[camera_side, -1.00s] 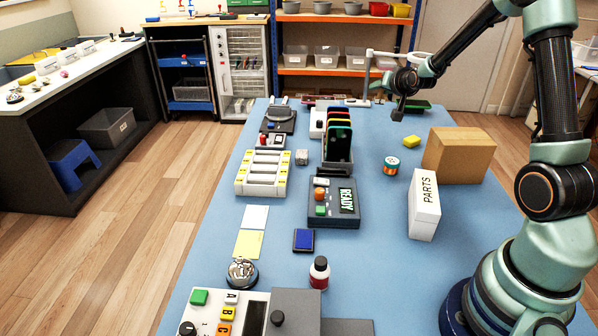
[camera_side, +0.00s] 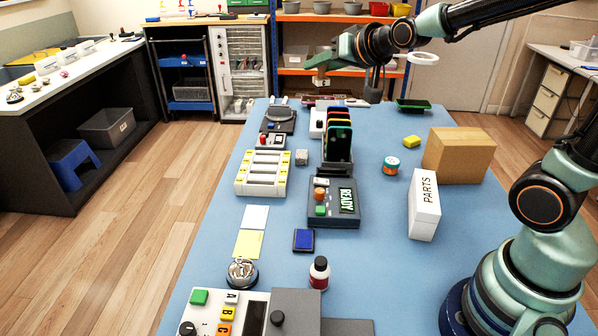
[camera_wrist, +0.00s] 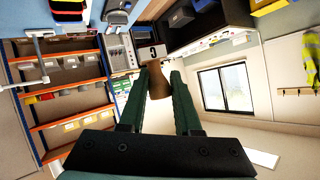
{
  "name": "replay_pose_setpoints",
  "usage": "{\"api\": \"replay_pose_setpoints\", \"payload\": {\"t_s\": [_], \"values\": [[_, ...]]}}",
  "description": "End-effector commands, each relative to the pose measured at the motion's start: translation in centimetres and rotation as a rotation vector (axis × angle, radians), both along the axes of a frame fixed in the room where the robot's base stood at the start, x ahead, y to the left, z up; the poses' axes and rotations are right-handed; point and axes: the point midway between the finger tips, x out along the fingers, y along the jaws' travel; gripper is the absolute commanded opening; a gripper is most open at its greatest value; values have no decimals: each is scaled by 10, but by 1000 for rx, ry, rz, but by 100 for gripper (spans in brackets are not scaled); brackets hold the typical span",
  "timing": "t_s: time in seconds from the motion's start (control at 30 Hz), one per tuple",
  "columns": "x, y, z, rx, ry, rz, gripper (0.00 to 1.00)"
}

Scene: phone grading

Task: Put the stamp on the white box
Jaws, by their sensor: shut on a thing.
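The white box (camera_side: 424,206), marked PARTS, stands upright on the blue table, right of centre in the side view. In the wrist view my gripper (camera_wrist: 159,82) is shut on the stamp's brown handle (camera_wrist: 158,84). The stamp's pale block with a black C shows just beyond the fingertips. In the side view my gripper (camera_side: 320,72) is raised past the far part of the table, well away from the white box.
A cardboard box (camera_side: 458,155) stands behind the white box. The READY device (camera_side: 334,204) and a row of phones (camera_side: 339,143) are left of the box. A blue ink pad (camera_side: 303,240) lies nearer.

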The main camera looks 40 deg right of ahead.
Motion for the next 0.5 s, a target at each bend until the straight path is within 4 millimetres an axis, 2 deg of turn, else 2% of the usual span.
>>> {"api": "replay_pose_setpoints", "payload": {"t_s": [0.03,0.1,0.2,0.5], "values": [[-5,12,4,0,-4,25,0],[-11,21,5,0,-2,45,0],[-16,29,6,0,-2,62,0],[-17,31,6,0,0,66,0]]}}
